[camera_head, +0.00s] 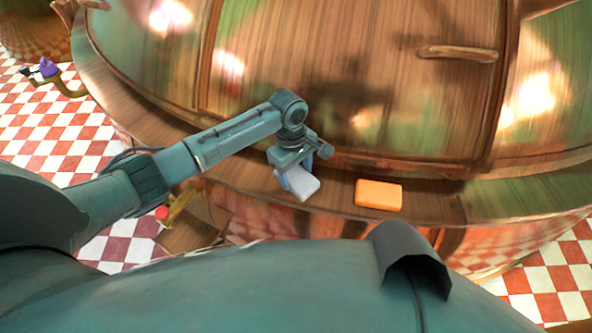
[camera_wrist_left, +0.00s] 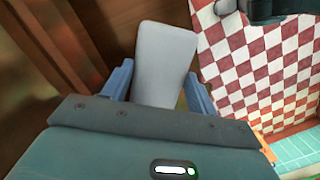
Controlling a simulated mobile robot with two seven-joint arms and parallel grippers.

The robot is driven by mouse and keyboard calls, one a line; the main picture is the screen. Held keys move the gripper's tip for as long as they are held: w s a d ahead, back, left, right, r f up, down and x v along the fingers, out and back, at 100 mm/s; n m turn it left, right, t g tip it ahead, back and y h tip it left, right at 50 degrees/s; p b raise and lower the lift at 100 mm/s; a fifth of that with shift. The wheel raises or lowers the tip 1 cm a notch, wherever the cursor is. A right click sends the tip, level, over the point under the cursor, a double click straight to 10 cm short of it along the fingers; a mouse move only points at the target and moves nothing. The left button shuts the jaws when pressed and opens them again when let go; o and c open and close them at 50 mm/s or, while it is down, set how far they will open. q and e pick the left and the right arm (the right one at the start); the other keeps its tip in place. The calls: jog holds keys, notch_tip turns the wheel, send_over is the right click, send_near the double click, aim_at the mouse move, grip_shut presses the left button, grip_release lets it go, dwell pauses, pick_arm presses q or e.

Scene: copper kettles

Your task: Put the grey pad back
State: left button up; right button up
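The grey pad (camera_head: 305,187) is a pale, flat block at the copper ledge, left of an orange pad. My left gripper (camera_head: 296,176) is over it from behind, with its blue fingers at the pad's sides. In the left wrist view the grey pad (camera_wrist_left: 166,62) sticks out from between the two fingers of the left gripper (camera_wrist_left: 158,80), which close on its side edges. I cannot tell whether the pad's underside touches the ledge. My right gripper is not in view.
The orange pad (camera_head: 378,194) lies on the ledge (camera_head: 436,205) of the large copper kettle (camera_head: 340,60). A kettle handle (camera_head: 458,53) sticks out above. The ledge right of the orange pad is clear. A red-and-white checkered floor (camera_head: 40,125) lies below.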

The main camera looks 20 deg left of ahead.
aim_at(292, 172)
pick_arm(q)
jog(key=o, duration=0.5)
jog(key=shift+c, duration=0.2)
notch_tip(292, 172, up, 12)
jog(key=a+p, duration=0.1)
jog(key=shift+w+a, duration=0.15)
jog(key=shift+w, duration=0.2)
